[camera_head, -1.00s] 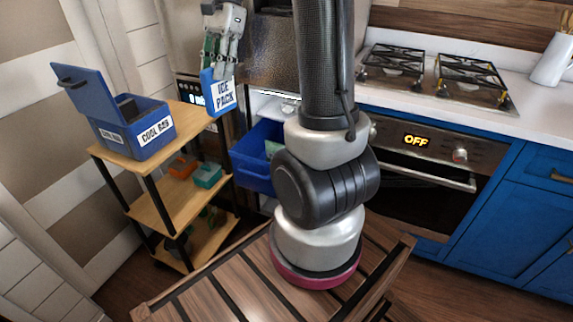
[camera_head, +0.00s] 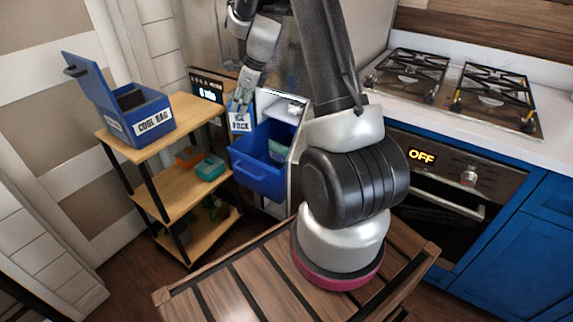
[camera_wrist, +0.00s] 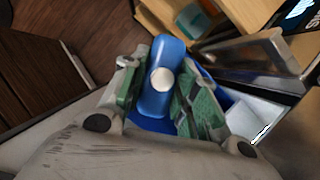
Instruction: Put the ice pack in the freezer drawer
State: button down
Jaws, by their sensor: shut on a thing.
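The blue ice pack (camera_head: 240,121), with a white "ICE PACK" label, is held in my gripper (camera_head: 240,100) near the back edge of the drawer. In the wrist view my gripper (camera_wrist: 165,98) is shut on the ice pack (camera_wrist: 157,97), with a finger on each side and a round white cap facing the camera. The blue freezer drawer (camera_head: 262,181) is pulled open below and right of the pack, with a greenish thing (camera_head: 278,150) inside. In the wrist view part of the blue drawer shows under the pack. Whether they touch I cannot tell.
A wooden shelf rack (camera_head: 187,121) stands left of the drawer, bearing an open blue cool bag (camera_head: 150,126), with orange and teal containers (camera_head: 210,168) lower down. The stove and oven (camera_head: 440,170) stand right. A slatted wooden surface (camera_head: 220,290) is in front.

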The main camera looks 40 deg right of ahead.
jog(key=w+d+f+m+h, duration=0.1)
jog(key=d+f+m, duration=0.1)
jog(key=f, duration=0.7)
jog(key=w+d+f+m+t+h, duration=0.1)
jog(key=f+m, duration=0.3)
jog(key=f, duration=0.6)
jog(key=w+d+f+m+h, duration=0.1)
jog(key=w+d+f+m, duration=0.2)
jog(key=f, duration=0.7)
jog(key=shift+w+d+m+t, duration=0.2)
jog(key=shift+d+m+t, duration=0.1)
jog(key=shift+m, duration=0.2)
jog(key=shift+f, duration=0.1)
jog(key=c, duration=1.1)
grip_release()
